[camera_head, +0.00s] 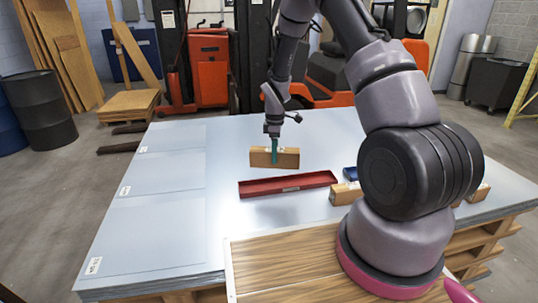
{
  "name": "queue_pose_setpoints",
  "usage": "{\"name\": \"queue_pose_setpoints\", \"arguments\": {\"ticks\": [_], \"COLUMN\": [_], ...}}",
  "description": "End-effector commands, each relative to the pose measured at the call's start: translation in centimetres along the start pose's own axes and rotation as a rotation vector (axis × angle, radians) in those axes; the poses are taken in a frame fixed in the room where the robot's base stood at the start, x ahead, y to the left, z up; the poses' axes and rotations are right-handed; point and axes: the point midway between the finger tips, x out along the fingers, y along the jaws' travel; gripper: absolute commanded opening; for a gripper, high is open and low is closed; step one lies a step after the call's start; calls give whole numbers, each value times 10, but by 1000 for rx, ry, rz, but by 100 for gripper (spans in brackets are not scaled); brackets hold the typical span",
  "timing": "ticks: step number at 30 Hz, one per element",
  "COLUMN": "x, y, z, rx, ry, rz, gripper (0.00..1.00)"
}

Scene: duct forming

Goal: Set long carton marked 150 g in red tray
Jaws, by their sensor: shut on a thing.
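My gripper (274,152) points down over the middle of the grey sheet table and is shut on a long brown carton (290,158). The carton lies crosswise, just behind the red tray (262,189). I cannot tell whether the carton touches the table or hangs slightly above it. Its mark is too small to read. The red tray is long, shallow and looks empty, with a small label on its front wall.
The left side of the table (160,215) is clear. A wooden board (290,262) lies at the front.

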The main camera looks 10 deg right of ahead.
Motion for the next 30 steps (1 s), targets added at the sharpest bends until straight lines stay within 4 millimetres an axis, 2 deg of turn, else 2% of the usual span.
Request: {"name": "queue_pose_setpoints", "arguments": {"ticks": [3,7,13,30], "x": [8,13,27,92], "y": [3,4,4,4], "z": [-15,-22,-23,-23], "rx": [-198,-300,-315,-311], "ry": [3,4,4,4], "rz": [1,2,1,1], "gripper": [0,0,0,0]}}
